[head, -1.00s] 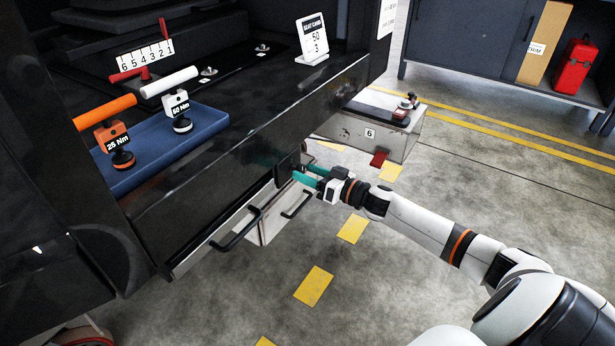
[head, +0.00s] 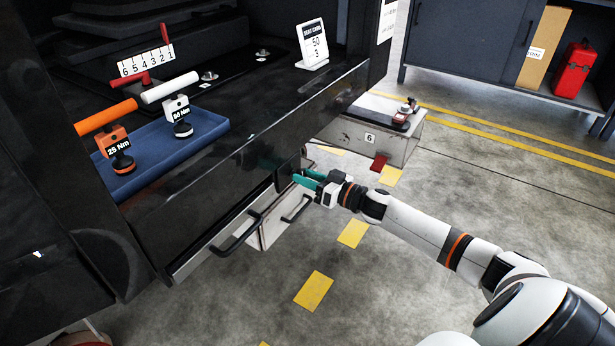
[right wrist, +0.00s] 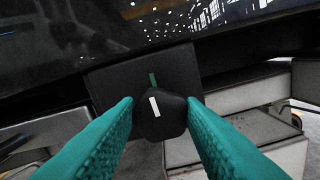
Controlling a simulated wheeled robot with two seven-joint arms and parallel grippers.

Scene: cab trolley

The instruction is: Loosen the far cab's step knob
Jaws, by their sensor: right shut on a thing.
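The step knob (right wrist: 168,122) is dark, with a white line on its face. It sits on a dark square plate (right wrist: 110,82) below the cab's black sill. A short green mark on the plate lies nearly in line with the white line. My right gripper (right wrist: 160,112) has its teal fingers on both sides of the knob and is shut on it. In the head view, my right gripper (head: 304,180) reaches in from the right to the sill's lower edge, and the knob is not clearly visible there. My left gripper is not in view.
Step boxes with black handles (head: 237,233) hang under the sill beside the gripper. A grey box marked 6 (head: 365,150) stands behind it. A blue tray (head: 150,160) holds two torque tools above. The floor in front is clear.

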